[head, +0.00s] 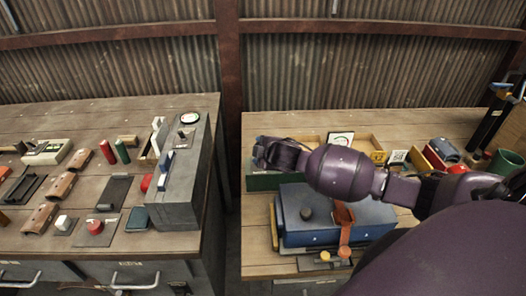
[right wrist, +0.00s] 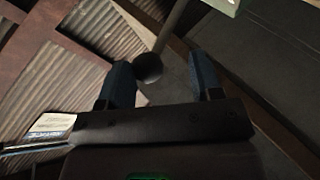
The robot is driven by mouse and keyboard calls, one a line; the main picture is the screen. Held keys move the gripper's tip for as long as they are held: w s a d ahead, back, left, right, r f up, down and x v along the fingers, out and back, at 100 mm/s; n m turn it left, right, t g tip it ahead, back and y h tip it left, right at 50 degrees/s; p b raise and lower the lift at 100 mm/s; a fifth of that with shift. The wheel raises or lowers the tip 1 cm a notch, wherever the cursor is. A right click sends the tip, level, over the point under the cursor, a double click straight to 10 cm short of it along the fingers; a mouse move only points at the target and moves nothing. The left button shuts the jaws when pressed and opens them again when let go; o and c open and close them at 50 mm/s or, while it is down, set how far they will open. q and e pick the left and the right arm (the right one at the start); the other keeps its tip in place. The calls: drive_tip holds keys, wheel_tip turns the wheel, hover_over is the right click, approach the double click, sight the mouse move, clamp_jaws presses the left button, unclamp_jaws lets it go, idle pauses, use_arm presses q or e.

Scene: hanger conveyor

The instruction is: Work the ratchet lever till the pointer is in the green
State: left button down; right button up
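My right gripper (right wrist: 162,78) has its two blue fingers apart. A grey rod with a dark round knob (right wrist: 148,67) shows between them, closer to the left finger, with a gap towards the right one; I cannot tell whether it touches. In the head view my right gripper (head: 264,153) is over the back left of the right bench, and my arm hides what is beyond its fingers. A square white dial (head: 340,139) stands behind my forearm; its pointer is too small to read. My left gripper is not in view.
A blue box (head: 320,232) with a black knob and an orange lever (head: 344,217) sits below my forearm. A grey box (head: 187,180) with a round gauge (head: 190,117) stands on the left bench (head: 60,115), among tools and blocks. A gap separates the benches.

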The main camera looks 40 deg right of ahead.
drive_tip(key=v, duration=1)
drive_tip(key=shift+s+r+p, duration=0.2)
drive_tip(key=shift+s+p, duration=0.15)
drive_tip(key=shift+a, duration=0.1)
drive_tip(key=s+a+f+m+g, duration=0.3)
drive_tip(key=s+m, duration=0.1)
drive_tip(key=s, duration=0.5)
drive_tip(key=s+a+f+m+g, duration=0.2)
drive_tip(key=s+a+m, duration=0.15)
drive_tip(key=s, duration=0.55)
drive_tip(key=s+a+f+m+g, duration=0.3)
drive_tip(key=s+m, duration=0.1)
drive_tip(key=s, duration=0.5)
drive_tip(key=w+f+t, duration=0.6)
drive_tip(key=w+f, duration=0.1)
drive_tip(key=f, duration=0.2)
drive_tip(key=shift+w+y, duration=0.15)
drive_tip(key=shift+y, duration=0.25)
drive_tip(key=shift+w+f+n+t, duration=0.25)
drive_tip(key=shift+f+t, duration=0.45)
drive_tip(key=shift+t, duration=0.2)
